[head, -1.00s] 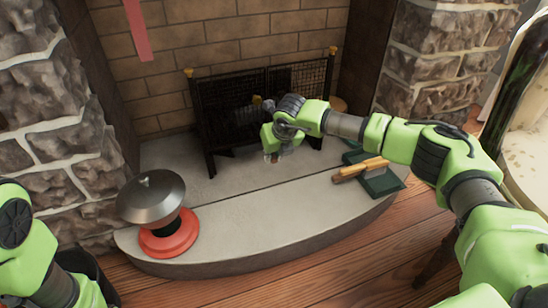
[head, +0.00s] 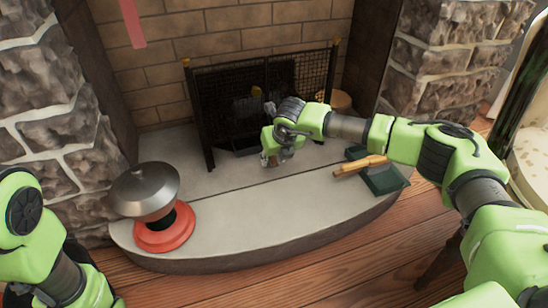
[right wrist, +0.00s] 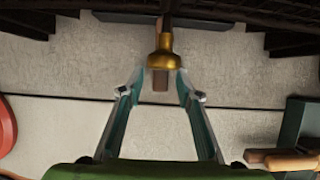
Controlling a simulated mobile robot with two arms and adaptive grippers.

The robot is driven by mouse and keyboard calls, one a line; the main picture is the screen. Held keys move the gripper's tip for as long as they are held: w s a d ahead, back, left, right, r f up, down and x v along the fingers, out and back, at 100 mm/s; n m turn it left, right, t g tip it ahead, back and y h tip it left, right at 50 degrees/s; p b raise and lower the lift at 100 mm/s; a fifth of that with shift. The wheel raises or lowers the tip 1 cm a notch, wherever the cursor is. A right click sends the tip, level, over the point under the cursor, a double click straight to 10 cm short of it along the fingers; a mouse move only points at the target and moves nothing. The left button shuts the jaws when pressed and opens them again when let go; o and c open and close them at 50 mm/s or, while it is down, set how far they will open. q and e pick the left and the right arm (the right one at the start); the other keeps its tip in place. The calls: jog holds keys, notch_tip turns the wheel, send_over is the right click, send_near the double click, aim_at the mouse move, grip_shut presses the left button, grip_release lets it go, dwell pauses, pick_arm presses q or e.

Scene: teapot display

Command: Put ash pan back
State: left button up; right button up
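The ash pan appears to be the dark, low tray (head: 245,147) at the foot of the fireplace screen. In the right wrist view its grey edge (right wrist: 120,18) shows at the top. A dark rod with a brass end piece (right wrist: 163,62) points from it toward my right gripper. My right gripper (head: 269,161) hangs over the hearth in front of the screen. In the right wrist view the fingers (right wrist: 163,92) are apart, with the brass end just beyond and between their tips; contact is unclear. My left arm shows at the left edge, but its gripper is out of view.
A black mesh screen (head: 310,72) stands in front of the fireplace. A grey metal bowl (head: 146,187) on a red base (head: 164,235) stands left on the stone hearth (head: 270,212). A wooden-handled brush (head: 360,165) and green dustpan (head: 390,181) lie right. The hearth's middle is clear.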

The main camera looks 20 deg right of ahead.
jog(key=p+v, duration=0.6)
jog(key=v, duration=0.5)
jog(key=shift+s+d, duration=0.1)
